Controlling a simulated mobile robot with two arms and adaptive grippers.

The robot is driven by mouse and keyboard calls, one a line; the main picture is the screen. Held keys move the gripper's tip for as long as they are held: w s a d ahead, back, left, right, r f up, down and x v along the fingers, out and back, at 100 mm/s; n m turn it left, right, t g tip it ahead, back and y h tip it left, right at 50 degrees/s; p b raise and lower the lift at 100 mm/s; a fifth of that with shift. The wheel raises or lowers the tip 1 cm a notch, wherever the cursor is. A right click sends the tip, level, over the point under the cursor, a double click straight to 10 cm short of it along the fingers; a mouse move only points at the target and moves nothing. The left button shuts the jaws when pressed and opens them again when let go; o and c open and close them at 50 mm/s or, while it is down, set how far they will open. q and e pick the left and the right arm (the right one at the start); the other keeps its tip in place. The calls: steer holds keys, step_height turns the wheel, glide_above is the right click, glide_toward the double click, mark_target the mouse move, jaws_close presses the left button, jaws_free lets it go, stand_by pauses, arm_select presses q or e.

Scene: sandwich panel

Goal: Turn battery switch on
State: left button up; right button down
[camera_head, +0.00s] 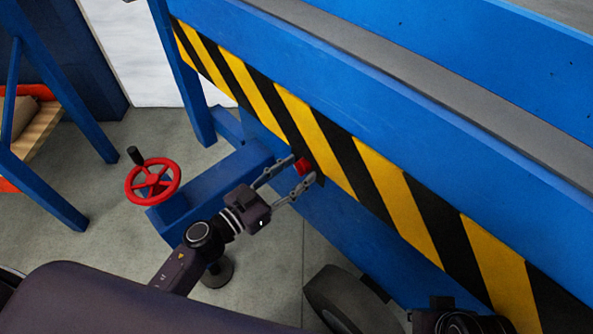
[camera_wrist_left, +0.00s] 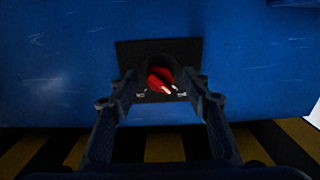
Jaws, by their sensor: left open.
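The red battery switch knob (camera_head: 303,165) sits on the blue panel at the black and yellow striped edge. In the left wrist view the red knob (camera_wrist_left: 160,79) sits in a round black recess on a black plate (camera_wrist_left: 129,57), with a pale mark at its lower right. My left gripper (camera_head: 300,175) is open, its fingers reaching toward the panel on both sides of the knob. In the left wrist view the fingertips (camera_wrist_left: 159,80) stand left and right of the knob. I cannot tell whether they touch it.
A red handwheel (camera_head: 153,182) stands on a blue frame left of my left arm. A black wheel (camera_head: 345,300) is below the striped edge (camera_head: 385,185). A blue rack (camera_head: 40,190) with a box stands at far left. Grey floor lies between.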

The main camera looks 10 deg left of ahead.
arm_select(q)
steer(key=shift+w+d, duration=0.1)
steer(key=shift+w, duration=0.1)
steer(key=c, duration=1.2)
steer(key=shift+o, duration=0.2)
